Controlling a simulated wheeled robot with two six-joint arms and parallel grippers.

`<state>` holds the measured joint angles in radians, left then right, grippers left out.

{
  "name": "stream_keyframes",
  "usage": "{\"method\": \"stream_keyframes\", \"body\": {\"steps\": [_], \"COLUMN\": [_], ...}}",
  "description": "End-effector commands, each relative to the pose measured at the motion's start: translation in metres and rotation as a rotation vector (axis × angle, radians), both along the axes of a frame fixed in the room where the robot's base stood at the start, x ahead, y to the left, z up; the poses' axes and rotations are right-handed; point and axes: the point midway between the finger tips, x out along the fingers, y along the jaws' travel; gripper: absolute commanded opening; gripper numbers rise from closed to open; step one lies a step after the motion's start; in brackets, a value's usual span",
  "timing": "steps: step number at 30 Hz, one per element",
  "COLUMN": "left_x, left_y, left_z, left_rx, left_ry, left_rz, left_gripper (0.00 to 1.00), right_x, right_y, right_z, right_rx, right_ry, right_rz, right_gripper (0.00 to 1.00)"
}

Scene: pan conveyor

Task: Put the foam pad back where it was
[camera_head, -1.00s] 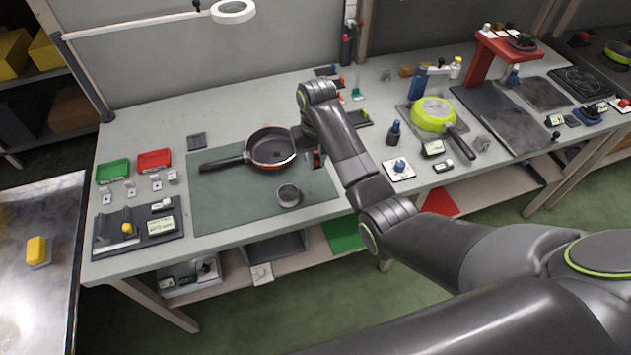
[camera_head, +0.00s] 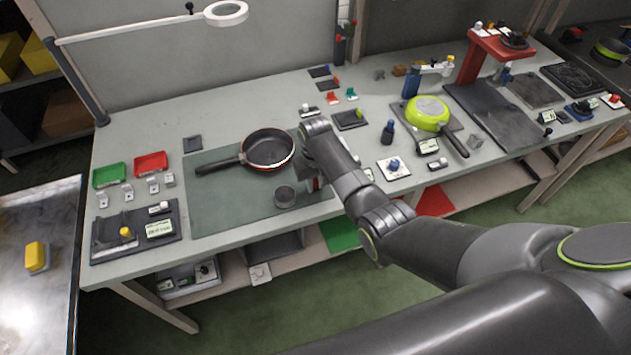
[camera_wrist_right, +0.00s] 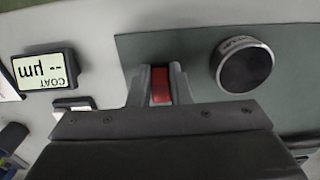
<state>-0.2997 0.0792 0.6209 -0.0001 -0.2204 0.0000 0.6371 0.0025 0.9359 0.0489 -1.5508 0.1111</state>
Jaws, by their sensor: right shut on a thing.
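My left gripper is out of view.
A black and red pan (camera_head: 267,149) lies on the mat, handle left. A coating gauge display (camera_wrist_right: 45,70) is left of the fingers in the wrist view. Green (camera_head: 109,175) and red trays (camera_head: 151,162) are far left. A lime pan (camera_head: 427,112) is at right.

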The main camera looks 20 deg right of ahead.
Motion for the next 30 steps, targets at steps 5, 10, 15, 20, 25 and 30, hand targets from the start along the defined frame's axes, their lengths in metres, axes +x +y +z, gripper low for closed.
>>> {"method": "stream_keyframes", "body": {"steps": [5,10,15,20,25,30], "left_x": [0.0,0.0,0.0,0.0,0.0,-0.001], "left_y": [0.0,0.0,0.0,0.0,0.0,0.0], "left_z": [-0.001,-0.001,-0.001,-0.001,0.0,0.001], "left_rx": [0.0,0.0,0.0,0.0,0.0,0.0], "left_ry": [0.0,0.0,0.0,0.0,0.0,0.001], "left_rz": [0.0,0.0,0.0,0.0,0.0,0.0], "left_gripper": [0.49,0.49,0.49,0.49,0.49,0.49], "right_x": [0.0,0.0,0.0,0.0,0.001,0.001], "right_y": [0.0,0.0,0.0,0.0,0.0,0.0], "right_z": [-0.001,-0.003,-0.003,-0.002,0.005,0.03], "right_rx": [0.0,0.0,0.0,0.0,0.0,0.001], "right_ry": [0.0,0.0,0.0,0.0,-0.002,-0.004], "right_rz": [0.0,0.0,0.0,0.0,0.0,0.0], "right_gripper": [0.0,0.28,0.4,0.4,0.4,0.4]}}
